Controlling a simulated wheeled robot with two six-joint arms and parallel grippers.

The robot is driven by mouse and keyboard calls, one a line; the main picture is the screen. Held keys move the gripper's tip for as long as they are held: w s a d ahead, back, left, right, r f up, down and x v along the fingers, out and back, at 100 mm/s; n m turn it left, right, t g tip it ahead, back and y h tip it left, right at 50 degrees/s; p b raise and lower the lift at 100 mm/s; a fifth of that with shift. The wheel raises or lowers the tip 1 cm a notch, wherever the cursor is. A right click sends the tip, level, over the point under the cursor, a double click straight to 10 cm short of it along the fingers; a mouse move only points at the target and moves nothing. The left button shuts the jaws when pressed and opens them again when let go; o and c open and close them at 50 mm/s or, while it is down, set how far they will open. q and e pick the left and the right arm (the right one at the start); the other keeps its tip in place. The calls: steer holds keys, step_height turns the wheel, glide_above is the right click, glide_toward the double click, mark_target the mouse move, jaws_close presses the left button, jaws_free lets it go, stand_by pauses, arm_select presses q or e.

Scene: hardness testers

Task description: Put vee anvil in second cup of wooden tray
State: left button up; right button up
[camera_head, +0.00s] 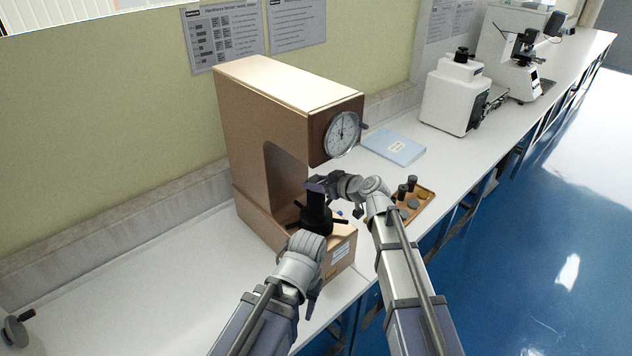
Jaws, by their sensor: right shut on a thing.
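The tan hardness tester (260,130) stands on the bench, with a black spindle and handwheel (316,216) under its head. My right gripper (318,184) reaches in from the right at the top of this spindle. It is shut on a small dark piece, which looks like the vee anvil; the fingers mostly hide it. The wooden tray (429,193) lies to the right of the tester, partly behind my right arm, and holds several dark pieces. Its cups cannot be told apart clearly. My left gripper (312,298) is low in front of the tester's base; its fingers are mostly hidden.
A pale blue booklet (394,147) lies behind the tray. White testers (455,95) stand farther along the bench. The tester's dial (342,134) overhangs close above my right gripper. The bench left of the tester (130,285) is mostly clear.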

steer(key=shift+r, duration=0.1)
steer(key=shift+r+p, duration=0.65)
steer(key=shift+p, duration=0.05)
steer(key=s+d, duration=0.5)
steer(key=shift+s+d, duration=0.3)
steer(key=shift+d, duration=0.05)
step_height(320, 180, down, 2)
steer(key=shift+f+b, duration=0.2)
steer(key=shift+b, duration=1)
